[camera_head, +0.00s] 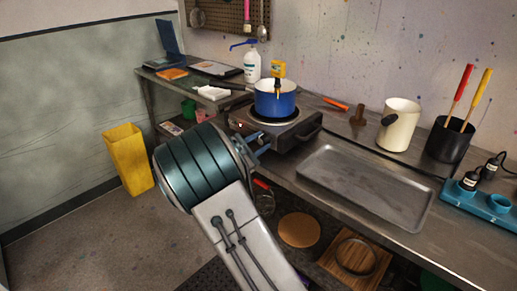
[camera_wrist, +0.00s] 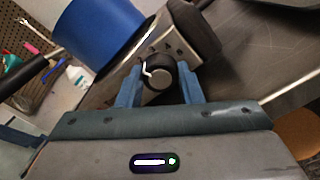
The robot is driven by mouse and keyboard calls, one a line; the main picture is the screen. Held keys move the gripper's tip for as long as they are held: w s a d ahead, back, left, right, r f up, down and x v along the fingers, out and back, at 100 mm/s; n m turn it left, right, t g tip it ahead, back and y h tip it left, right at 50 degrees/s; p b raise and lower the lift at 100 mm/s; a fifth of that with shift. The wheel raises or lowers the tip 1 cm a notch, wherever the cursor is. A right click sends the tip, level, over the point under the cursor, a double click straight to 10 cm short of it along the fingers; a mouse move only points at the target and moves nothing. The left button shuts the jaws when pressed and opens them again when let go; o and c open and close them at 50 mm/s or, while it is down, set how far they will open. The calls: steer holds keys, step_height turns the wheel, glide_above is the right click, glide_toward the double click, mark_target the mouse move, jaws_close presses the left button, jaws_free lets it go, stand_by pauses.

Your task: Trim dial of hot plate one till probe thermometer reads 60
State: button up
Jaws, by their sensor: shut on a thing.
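The hot plate (camera_head: 285,141) stands on the metal bench with a blue pot (camera_head: 275,103) on its burner. A yellow probe thermometer (camera_head: 278,69) sits upright at the pot's rim; its reading is too small to make out. In the wrist view the dial (camera_wrist: 158,73) is a dark round knob with a pale mark, on the front panel of the hot plate (camera_wrist: 178,42). My gripper (camera_wrist: 158,84) has its blue fingers shut on the dial, one on each side. In the head view my gripper (camera_head: 258,143) reaches the hot plate's front, and the dial is hidden.
A metal tray (camera_head: 365,187) lies to the right of the hot plate. A cream jug (camera_head: 399,125) and a black holder (camera_head: 449,140) stand behind it. A white pump bottle (camera_head: 252,64) stands at the left. A yellow bin (camera_head: 129,159) is on the floor.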

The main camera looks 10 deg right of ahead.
stand_by(0.4)
steer(key=o, duration=1)
steer(key=v, duration=1.4)
